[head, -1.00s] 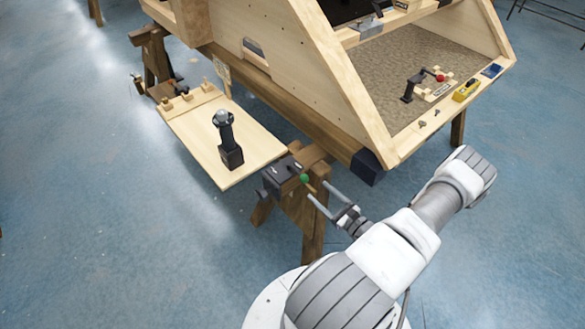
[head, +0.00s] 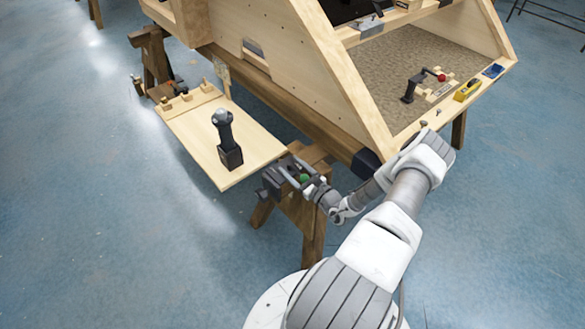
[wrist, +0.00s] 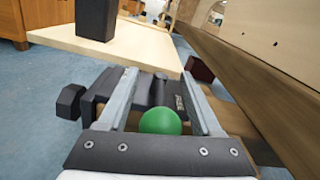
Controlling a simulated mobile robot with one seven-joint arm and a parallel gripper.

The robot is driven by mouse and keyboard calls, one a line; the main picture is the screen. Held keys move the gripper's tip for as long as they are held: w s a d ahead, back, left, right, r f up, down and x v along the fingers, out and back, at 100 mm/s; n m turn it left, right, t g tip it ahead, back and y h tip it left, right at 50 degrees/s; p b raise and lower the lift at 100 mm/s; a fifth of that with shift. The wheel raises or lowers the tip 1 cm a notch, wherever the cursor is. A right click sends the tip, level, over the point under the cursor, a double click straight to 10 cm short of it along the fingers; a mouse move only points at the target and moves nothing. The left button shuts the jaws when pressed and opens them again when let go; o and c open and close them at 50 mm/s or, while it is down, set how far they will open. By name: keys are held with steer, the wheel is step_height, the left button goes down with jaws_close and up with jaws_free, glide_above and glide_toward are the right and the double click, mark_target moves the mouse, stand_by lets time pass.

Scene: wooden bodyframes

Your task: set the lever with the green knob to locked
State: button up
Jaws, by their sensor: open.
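The green knob (wrist: 160,121) sits between the two fingers of my gripper (wrist: 163,100) in the wrist view, close to the palm, with gaps on both sides. The gripper is open around it. The knob's lever is mostly hidden behind the knob. The dark lever housing (wrist: 165,90) lies just beyond, with a lettered label on its right part that I cannot read. In the head view the green knob (head: 304,178) shows partly between the fingers of my gripper (head: 297,172), beside the dark housing (head: 272,182) at the sawhorse.
A wooden board (head: 190,135) holding a black joystick (head: 228,140) lies left of the housing. The wooden body panel (head: 300,75) and its beam rise close on the right in the wrist view. A red-knobbed lever (head: 441,77) stands inside the bodyframe.

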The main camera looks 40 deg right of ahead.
jaws_close()
stand_by(1.4)
